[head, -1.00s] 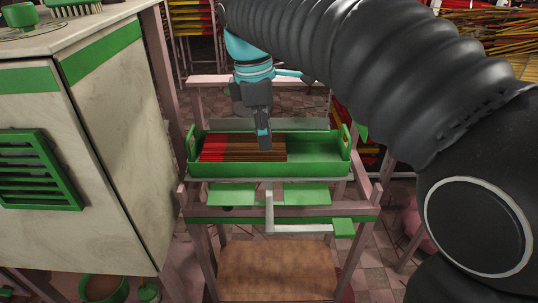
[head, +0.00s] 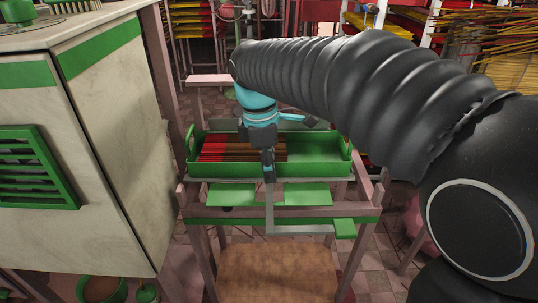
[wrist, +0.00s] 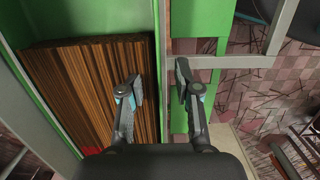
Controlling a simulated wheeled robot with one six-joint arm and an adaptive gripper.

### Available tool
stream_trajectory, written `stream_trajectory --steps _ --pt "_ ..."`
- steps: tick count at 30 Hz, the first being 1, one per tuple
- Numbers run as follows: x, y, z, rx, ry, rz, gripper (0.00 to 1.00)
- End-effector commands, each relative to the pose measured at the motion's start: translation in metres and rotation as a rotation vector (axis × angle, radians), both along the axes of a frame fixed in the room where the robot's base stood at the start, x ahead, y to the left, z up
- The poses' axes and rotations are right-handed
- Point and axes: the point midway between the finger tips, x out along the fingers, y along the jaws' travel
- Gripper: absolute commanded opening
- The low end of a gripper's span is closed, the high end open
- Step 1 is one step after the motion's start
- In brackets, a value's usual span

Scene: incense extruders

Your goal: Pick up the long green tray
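The long green tray (head: 325,168) lies level on a stand in the head view, with a raised handle at each end. Reddish-brown incense sticks (head: 235,148) fill its left part; the right part is bare. My gripper (head: 268,167) points down at the middle of the tray's near long wall. In the wrist view, my gripper (wrist: 158,90) is open, one finger over the sticks (wrist: 85,80) inside and the other beyond the tray's (wrist: 95,20) wall. The wall runs between the fingers; I cannot tell whether they touch it.
The stand's frame (head: 300,213) has green plates (head: 306,194) and a grey bar in front of the tray. A pale cabinet (head: 105,160) with green trim stands close on the left. Racks of sticks (head: 490,25) are at the back right. Tiled floor shows around the stand.

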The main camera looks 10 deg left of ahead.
Motion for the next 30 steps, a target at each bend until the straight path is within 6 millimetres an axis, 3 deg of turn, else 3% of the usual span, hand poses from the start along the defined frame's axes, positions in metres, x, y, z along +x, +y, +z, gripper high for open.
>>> stream_trajectory --steps 2,6,22,30 --pt "0.000 0.000 0.000 0.000 0.000 0.000 0.32" --pt "0.000 0.000 0.000 0.000 0.000 0.000 0.00" --pt "0.000 0.000 0.004 0.001 -0.002 0.000 0.00" --pt "0.001 0.001 0.030 0.003 -0.004 0.000 0.00"
